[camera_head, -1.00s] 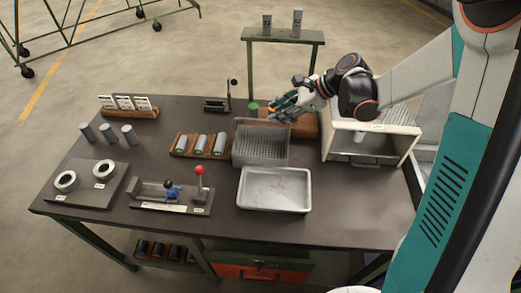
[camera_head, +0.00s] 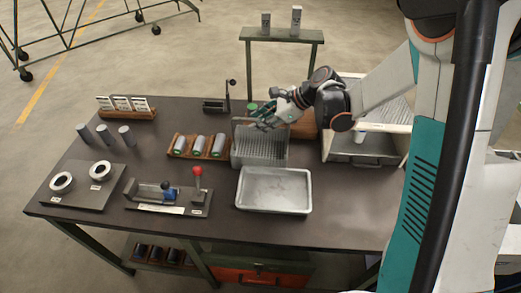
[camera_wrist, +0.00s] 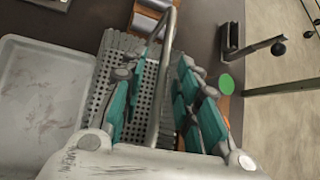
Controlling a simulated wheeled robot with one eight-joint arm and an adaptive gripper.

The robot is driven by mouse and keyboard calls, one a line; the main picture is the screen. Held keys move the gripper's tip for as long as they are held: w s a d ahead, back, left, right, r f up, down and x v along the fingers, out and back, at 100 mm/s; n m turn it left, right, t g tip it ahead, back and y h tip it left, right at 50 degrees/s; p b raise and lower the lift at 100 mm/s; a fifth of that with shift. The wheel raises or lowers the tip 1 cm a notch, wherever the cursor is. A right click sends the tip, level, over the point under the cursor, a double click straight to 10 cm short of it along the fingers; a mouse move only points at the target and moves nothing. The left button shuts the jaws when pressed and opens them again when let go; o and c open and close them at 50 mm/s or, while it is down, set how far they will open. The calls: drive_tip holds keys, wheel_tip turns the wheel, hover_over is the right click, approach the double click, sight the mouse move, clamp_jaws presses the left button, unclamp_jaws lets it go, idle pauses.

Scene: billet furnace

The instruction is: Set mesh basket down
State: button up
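The grey mesh basket (camera_head: 258,158) appears to stand on the dark table, just behind the pale metal tray (camera_head: 273,190). It also shows in the wrist view (camera_wrist: 103,92), where its perforated floor looks empty and its bar handle (camera_wrist: 165,70) rises between my fingers. My gripper (camera_head: 262,122) is over the basket's top. In the wrist view its teal-padded fingers (camera_wrist: 158,108) are spread on both sides of the handle, with gaps visible. Part of the basket's rim is hidden behind the fingers.
The white furnace box (camera_head: 361,147) stands right of the basket, its front open. A wooden rack (camera_head: 198,148) with several cylinders is close on the left. A red-knobbed fixture (camera_head: 168,197) is at the front left. Table is clear right of the tray.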

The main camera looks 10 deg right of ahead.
clamp_jaws()
